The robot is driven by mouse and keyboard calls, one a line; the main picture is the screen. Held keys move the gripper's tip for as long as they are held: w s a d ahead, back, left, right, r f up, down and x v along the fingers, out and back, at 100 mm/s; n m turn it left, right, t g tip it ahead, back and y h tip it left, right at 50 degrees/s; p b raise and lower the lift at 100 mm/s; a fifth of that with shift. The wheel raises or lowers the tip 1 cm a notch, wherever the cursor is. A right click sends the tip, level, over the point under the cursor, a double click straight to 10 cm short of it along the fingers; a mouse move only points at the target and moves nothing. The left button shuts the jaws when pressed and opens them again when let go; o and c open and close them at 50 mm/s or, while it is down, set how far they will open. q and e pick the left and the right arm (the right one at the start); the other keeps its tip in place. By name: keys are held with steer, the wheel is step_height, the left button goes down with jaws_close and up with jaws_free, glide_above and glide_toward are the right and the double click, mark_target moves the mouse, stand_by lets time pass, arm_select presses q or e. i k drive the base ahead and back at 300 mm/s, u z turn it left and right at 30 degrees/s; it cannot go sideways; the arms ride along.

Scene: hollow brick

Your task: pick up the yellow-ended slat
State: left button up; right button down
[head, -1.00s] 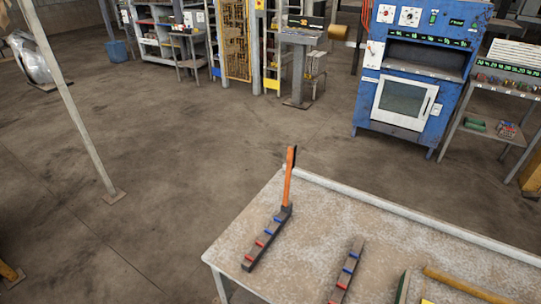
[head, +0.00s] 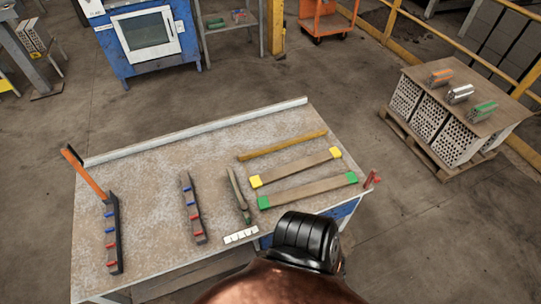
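The yellow-ended slat (head: 296,168) is a flat brown wooden strip with a yellow block at each end. It lies on the right half of the worktable (head: 150,160), slanting up to the right. A similar green-ended slat (head: 308,190) lies just in front of it, roughly parallel and apart from it. A plain yellowish bar (head: 282,146) lies just behind it. The yellow-ended slat is fully visible, with nothing on it. Neither of my grippers shows in the head view.
Left of the slats are a dark tool (head: 238,195), a bar with red and blue pegs (head: 193,208), and another pegged bar (head: 112,232) with an orange handle (head: 85,173). A raised ledge (head: 200,131) runs along the table's back. A brick pallet (head: 450,115) stands right.

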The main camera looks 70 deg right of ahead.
mark_target(258, 181)
steer(key=z, duration=2.7)
